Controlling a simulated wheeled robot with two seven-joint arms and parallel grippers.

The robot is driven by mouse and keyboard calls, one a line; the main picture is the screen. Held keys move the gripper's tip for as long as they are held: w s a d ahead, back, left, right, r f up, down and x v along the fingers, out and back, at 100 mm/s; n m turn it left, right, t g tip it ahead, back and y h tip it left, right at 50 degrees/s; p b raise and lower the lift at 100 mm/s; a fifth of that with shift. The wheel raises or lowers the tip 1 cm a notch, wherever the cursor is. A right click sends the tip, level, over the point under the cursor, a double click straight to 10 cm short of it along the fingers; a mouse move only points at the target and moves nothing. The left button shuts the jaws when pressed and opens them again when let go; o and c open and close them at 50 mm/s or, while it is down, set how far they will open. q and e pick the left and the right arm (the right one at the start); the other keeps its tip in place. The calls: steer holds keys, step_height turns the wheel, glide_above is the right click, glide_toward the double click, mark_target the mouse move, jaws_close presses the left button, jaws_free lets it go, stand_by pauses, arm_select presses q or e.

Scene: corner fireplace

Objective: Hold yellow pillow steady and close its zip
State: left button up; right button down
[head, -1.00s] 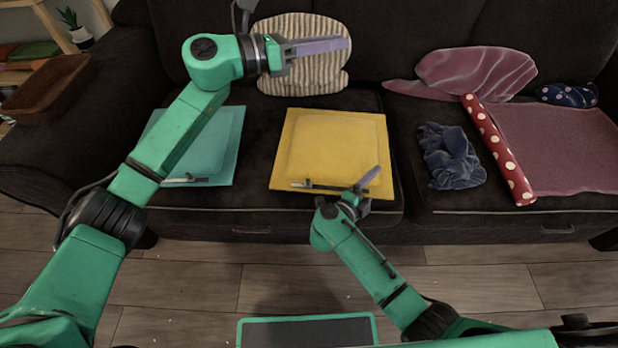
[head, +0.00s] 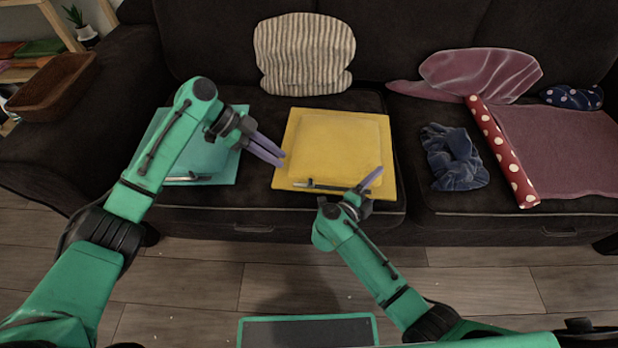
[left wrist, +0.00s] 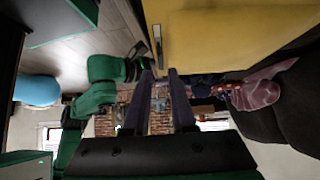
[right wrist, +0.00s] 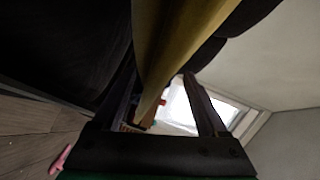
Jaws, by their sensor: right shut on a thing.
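The yellow pillow (head: 335,145) lies flat on the sofa seat. Its dark zip (head: 335,189) runs along the front edge, with a pale metal piece (head: 303,184) near the left end. My right gripper (head: 369,183) is shut on the pillow's front edge near its right corner; the yellow fabric (right wrist: 165,50) shows between its fingers in the right wrist view. My left gripper (head: 281,160) is open and empty at the pillow's left edge, pointing right. In the left wrist view the yellow pillow (left wrist: 215,30) and the metal piece (left wrist: 157,40) lie beyond its fingertips.
A teal pillow (head: 215,150) lies to the left, partly behind my left arm. A striped cushion (head: 304,55) leans on the backrest. A blue crumpled cloth (head: 452,157), red dotted roll (head: 502,150) and mauve fabric (head: 560,145) lie to the right.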

mark_target(309, 178)
arm_select(q)
steer(key=x, duration=1.2)
steer(key=shift+s, duration=0.15)
steer(key=shift+a, duration=0.1)
jaws_close()
stand_by(0.6)
